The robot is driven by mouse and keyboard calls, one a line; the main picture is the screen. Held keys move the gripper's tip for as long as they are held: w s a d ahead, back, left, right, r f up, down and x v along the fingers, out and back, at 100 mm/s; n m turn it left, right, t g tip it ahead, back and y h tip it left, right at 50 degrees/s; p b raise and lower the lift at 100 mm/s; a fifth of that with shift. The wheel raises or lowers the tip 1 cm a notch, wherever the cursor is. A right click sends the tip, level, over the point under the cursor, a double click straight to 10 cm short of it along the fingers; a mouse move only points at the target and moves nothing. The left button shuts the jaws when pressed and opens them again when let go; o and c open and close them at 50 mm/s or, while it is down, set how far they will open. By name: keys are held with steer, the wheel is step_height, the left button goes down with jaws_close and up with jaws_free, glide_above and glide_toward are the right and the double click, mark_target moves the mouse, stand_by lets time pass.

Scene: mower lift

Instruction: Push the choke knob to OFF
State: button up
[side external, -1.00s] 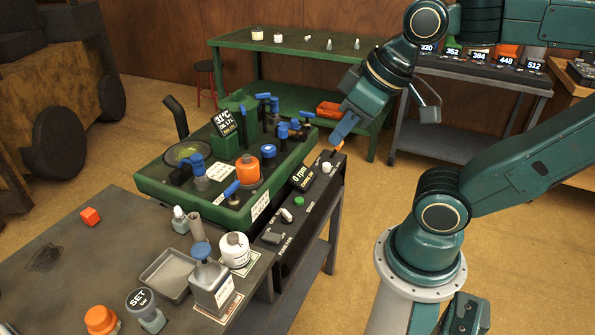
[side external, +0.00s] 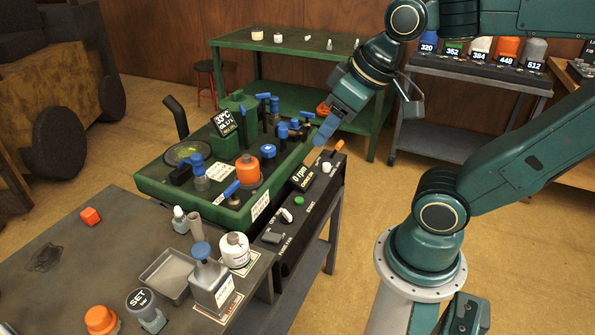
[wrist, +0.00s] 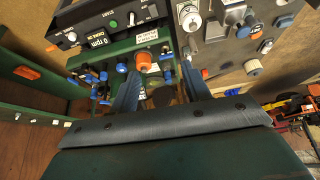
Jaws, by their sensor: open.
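The dark control console (side external: 274,262) has a small display (side external: 302,177) reading 0 rpm and CHOKE ON; it also shows in the wrist view (wrist: 97,40). An orange knob (side external: 338,146) sticks up at the console's far end. I see no readable label on it, but it appears to be the choke knob. A white knob (side external: 327,167) stands nearer along the console. My gripper (side external: 320,146) is open and empty above the gap between the green bench and the console, left of the orange knob and apart from it. Its two fingers (wrist: 160,88) show spread in the wrist view.
The green bench (side external: 240,215) beside the console carries several blue-handled valves and an orange cap (side external: 268,152). A grey table (side external: 110,240) in front holds a tray, bottles and knobs. A green table (side external: 225,42) stands behind.

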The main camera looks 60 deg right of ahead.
steer(key=w+d+f+m+h, duration=0.1)
steer(key=w+d+f+m, duration=0.1)
steer(key=w+d, duration=0.5)
steer(key=m+g+h, duration=0.2)
steer(key=m, duration=0.4)
glide_above(327, 164)
steer(key=s+a, duration=0.4)
step_height(327, 164, down, 21)
steer(key=shift+f, duration=0.15)
steer(key=shift+x, duration=6.7)
steer(key=shift+s+f, duration=0.1)
steer(key=shift+s, duration=0.1)
jaws_close()
